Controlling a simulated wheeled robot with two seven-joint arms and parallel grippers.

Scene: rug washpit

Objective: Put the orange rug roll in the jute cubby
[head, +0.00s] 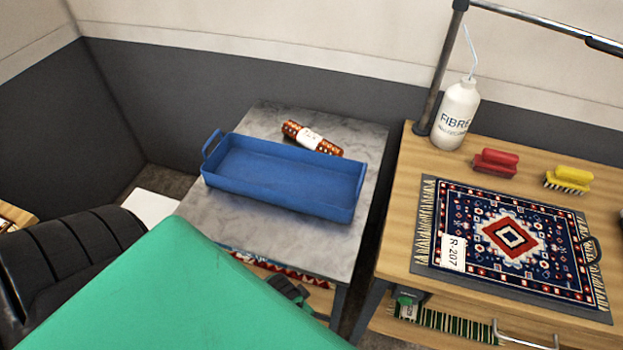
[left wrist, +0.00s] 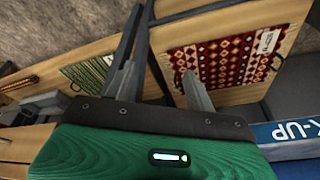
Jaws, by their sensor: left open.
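The orange rug roll (head: 312,138), patterned with a white label around it, lies on the grey marble-topped table (head: 345,240) behind the blue tray, in the head view. My left gripper (left wrist: 158,88) is open in the left wrist view, with nothing visible between its fingers. It is over or near a wooden surface, apart from the orange roll, which does not show in that view. I cannot pick out the jute cubby in either view. A green part of my arm hides the lower left of the head view. My right gripper is not in view.
The blue tray (head: 280,178) is empty. A wooden table (head: 397,210) on the right holds a patterned rug (head: 500,235), a white bottle (head: 457,115), a red brush (head: 494,162) and a yellow brush (head: 569,178). The left wrist view shows a red patterned rug (left wrist: 225,62) and a blue lettered panel (left wrist: 290,133).

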